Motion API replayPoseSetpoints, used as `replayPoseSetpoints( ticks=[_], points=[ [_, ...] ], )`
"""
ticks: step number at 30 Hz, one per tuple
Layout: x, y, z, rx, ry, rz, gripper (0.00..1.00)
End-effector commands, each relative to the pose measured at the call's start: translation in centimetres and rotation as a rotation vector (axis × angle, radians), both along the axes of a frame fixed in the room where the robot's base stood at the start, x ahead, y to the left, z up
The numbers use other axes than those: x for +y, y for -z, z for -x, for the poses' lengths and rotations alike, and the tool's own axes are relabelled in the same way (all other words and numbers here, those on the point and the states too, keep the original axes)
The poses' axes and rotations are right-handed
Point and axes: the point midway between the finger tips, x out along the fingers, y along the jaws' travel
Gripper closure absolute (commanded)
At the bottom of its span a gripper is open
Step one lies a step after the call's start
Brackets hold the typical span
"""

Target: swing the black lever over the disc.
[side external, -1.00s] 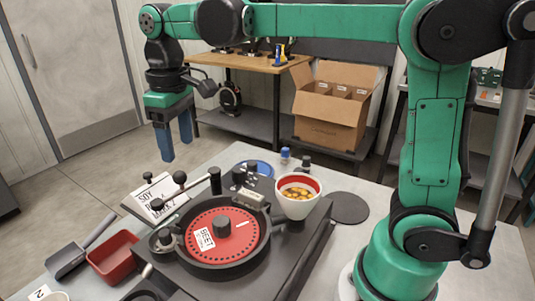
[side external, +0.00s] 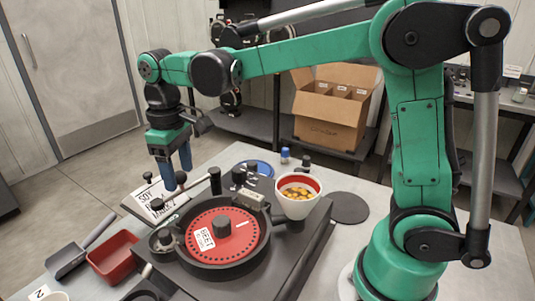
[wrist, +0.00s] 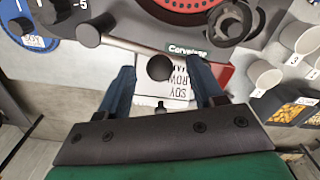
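The seed meter has a red disc (side external: 226,238) labelled BEET, with a black hub knob (side external: 222,226), in a round black housing (side external: 262,243). In the wrist view a round black knob (wrist: 160,67) appears between the fingertips; contact cannot be told.
A bowl of yellow seeds (side external: 298,191) stands right of the disc. A SOY card (side external: 148,195) lies left, a red tray (side external: 113,258) and scoop (side external: 75,255) front left.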

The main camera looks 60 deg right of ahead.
Motion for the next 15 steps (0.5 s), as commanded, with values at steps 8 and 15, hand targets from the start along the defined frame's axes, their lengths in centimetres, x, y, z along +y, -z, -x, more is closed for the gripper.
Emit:
replayPoseSetpoints(
  ticks=[8, 15],
  points=[
    [0.0, -0.02, 0.0, 0.0, 0.0, 0.0, 1.0],
    [0.01, -0.04, 0.0, 0.0, 0.0, 0.0, 1.0]
  ],
)
